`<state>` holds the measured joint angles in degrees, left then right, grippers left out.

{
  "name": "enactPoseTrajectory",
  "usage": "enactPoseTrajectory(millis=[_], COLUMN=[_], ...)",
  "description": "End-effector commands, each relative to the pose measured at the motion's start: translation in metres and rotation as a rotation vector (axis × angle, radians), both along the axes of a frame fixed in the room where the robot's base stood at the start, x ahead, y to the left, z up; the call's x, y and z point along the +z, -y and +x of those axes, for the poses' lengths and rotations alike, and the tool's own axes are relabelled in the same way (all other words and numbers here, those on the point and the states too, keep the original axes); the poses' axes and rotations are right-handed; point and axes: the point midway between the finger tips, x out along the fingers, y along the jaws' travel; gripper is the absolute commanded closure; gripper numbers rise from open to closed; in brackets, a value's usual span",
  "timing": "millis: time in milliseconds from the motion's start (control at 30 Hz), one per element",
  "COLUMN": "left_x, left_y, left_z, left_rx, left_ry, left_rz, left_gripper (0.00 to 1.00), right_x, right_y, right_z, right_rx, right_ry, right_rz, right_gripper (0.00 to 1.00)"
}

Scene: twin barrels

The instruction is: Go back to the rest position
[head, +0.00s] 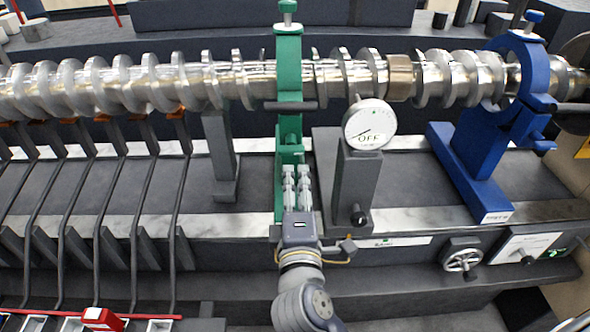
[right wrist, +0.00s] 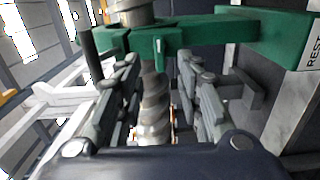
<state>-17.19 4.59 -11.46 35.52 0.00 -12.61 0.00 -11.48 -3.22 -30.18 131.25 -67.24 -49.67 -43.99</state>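My right gripper (head: 296,172) is in front of the green clamp frame (head: 289,75), at the lower part of its upright, with its fingers pointing toward the machine. In the right wrist view, the gripper (right wrist: 162,85) has its two fingers apart with nothing held between them. Part of the green frame (right wrist: 225,30) crosses just beyond the fingertips, and a shiny screw (right wrist: 155,105) shows through the gap. I cannot tell whether a finger touches the frame. My left gripper is in neither view.
A long metal screw shaft (head: 130,85) runs across the machine. A dial marked OFF (head: 369,125) stands on a grey post close right of my gripper. A blue clamp frame (head: 490,130), a handwheel (head: 462,260) and curved grey rods (head: 80,220) are farther away.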

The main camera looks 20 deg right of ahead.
Motion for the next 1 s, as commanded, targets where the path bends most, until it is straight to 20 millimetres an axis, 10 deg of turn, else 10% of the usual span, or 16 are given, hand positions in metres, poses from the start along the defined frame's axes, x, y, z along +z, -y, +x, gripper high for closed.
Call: enactPoseTrajectory(millis=[733, 867, 1000], left_x=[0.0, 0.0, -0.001], left_y=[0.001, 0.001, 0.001], left_z=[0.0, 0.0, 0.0], left_rx=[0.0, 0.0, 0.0], left_ry=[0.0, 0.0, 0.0], left_rz=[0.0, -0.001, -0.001], left_gripper=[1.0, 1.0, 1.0], right_x=[-0.008, -0.053, -0.148], right_y=[-0.006, -0.021, -0.043], right_z=[-0.008, 0.003, 0.013], right_rx=[0.008, 0.057, 0.133], right_ry=[-0.012, -0.085, -0.237], right_rz=[0.004, 0.029, 0.106], right_gripper=[0.67, 0.67, 0.67])
